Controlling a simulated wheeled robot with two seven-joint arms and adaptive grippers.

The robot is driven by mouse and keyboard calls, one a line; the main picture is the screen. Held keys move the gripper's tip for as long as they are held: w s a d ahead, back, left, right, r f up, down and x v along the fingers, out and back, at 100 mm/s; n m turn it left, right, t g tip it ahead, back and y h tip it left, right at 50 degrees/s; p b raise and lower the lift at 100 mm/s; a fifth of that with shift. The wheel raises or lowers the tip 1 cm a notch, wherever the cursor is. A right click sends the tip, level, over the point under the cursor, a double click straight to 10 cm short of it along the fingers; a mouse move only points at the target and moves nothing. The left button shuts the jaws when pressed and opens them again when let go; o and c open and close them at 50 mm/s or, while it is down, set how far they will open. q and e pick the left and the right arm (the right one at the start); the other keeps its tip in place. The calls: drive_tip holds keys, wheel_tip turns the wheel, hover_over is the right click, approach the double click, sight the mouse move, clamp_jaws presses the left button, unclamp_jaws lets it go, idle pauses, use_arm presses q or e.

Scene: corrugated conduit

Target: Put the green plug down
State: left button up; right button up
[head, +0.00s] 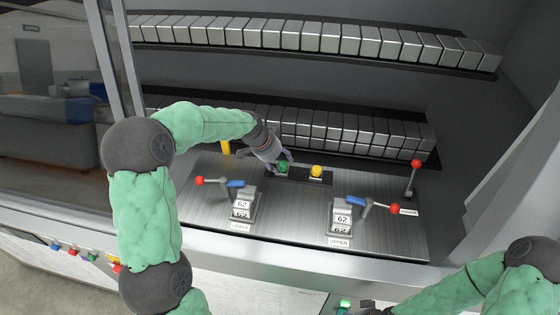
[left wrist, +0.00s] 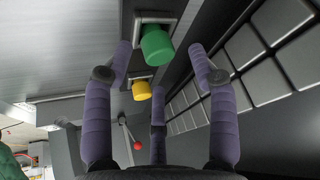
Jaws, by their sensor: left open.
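The green plug (head: 284,168) sits in the left place of a dark strip on the metal console, upright on a square plate. It also shows in the left wrist view (left wrist: 157,46), between and beyond the fingertips. My left gripper (head: 279,162) is just above and beside the green plug, its fingers spread and empty. In the left wrist view the purple fingers (left wrist: 165,55) stand apart with gaps to the plug.
A yellow plug (head: 316,171) sits right of the green one. Levers with red knobs (head: 199,181) and (head: 395,209) stand in front, beside counters reading 62. A third red-knobbed lever (head: 416,164) is at right. Rows of metal blocks (head: 350,130) line the back.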

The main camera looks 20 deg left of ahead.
use_arm(q)
drive_tip(key=v, duration=1)
drive_tip(key=shift+s+r+b, duration=0.3)
drive_tip(key=shift+b, duration=0.1)
drive_tip(key=shift+a+r, duration=0.1)
drive_tip(key=shift+a, duration=0.05)
